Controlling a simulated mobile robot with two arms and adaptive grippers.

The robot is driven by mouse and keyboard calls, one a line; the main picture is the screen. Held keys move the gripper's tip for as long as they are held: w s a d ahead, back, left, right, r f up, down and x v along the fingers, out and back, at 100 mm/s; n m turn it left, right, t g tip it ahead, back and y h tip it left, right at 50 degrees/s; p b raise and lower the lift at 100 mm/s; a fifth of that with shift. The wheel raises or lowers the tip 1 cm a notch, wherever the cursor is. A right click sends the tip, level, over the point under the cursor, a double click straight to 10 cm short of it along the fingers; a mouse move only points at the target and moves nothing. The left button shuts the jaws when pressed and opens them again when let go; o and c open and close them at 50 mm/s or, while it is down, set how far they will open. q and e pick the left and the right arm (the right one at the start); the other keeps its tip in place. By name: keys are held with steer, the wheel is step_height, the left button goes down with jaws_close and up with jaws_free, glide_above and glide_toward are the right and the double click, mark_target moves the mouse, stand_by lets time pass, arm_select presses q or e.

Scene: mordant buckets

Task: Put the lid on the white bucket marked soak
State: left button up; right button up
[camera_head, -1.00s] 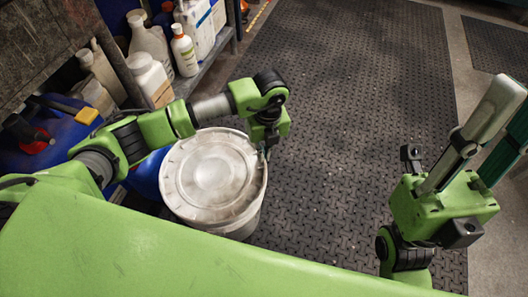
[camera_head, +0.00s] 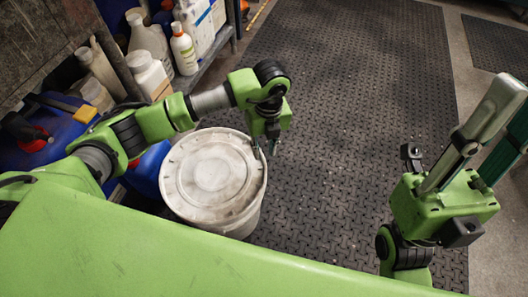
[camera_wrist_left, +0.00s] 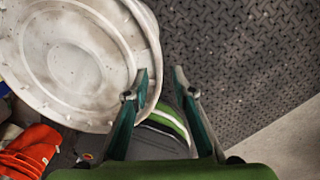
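The white bucket (camera_head: 240,228) stands on the floor at the centre left in the head view. A round, smudged white lid (camera_head: 208,175) lies over its top, looking about level. I cannot tell whether it is pressed down all round, and no soak mark is readable. My left gripper (camera_head: 266,148) is at the lid's right edge, pointing down. In the left wrist view its fingers (camera_wrist_left: 160,78) are apart, with the lid's rim (camera_wrist_left: 153,45) beside and partly behind the left finger. My right gripper (camera_head: 505,118) is at the far right, away from the bucket, its fingers apart and empty.
Blue containers (camera_head: 150,172) stand close left of the bucket. A shelf with several bottles (camera_head: 183,48) is at the upper left. The dark patterned mat (camera_head: 345,110) right of the bucket is clear. An orange object (camera_wrist_left: 30,150) shows in the left wrist view.

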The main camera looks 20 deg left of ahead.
arm_select(q)
step_height(320, 180, up, 9)
steer(key=shift+w+d+r, duration=0.15)
steer(key=shift+d, duration=0.05)
stand_by(0.6)
